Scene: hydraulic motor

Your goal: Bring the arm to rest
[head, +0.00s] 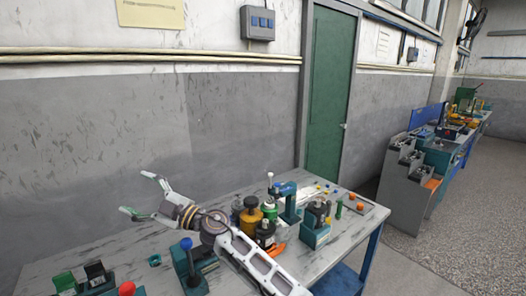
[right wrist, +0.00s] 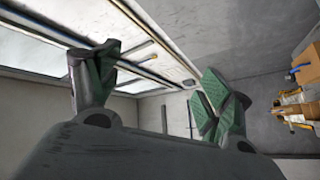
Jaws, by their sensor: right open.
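My right arm (head: 258,265) reaches in from the bottom of the head view, over the workbench (head: 349,259). Its gripper (head: 139,194) points to the left, raised above the bench top, with its two fingers spread and nothing between them. My left gripper shows in neither view.
Close to my right arm stand a yellow-brown container (head: 250,222), a teal press-like device (head: 285,199) and a blue-knobbed teal fixture (head: 195,266). Green and black blocks (head: 80,279) sit at the front left. A green door (head: 330,95) is behind.

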